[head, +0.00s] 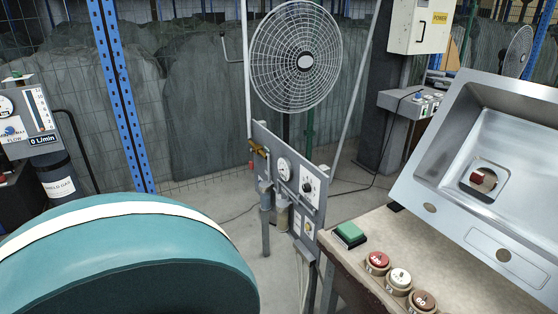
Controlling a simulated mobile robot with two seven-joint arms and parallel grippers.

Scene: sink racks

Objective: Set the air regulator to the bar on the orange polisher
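A grey upright panel (292,222) stands in the middle of the head view, below a wire-guarded fan. It carries a round white dial gauge (284,169) and a dark knob (307,186) on a pale plate. A brass valve fitting (259,148) sits at the panel's upper left edge. A pale filter bowl (282,217) hangs below the gauge. The gauge needle and markings are too small to read. I see no orange polisher that I can make out. Neither of my grippers is in view.
A workbench (352,222) at the right bears a steel sink (450,170), a green block (350,231) and several round numbered containers (399,279). A flow meter (38,106) reading 0 L/min stands at the left. Concrete floor (232,212) shows left of the panel.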

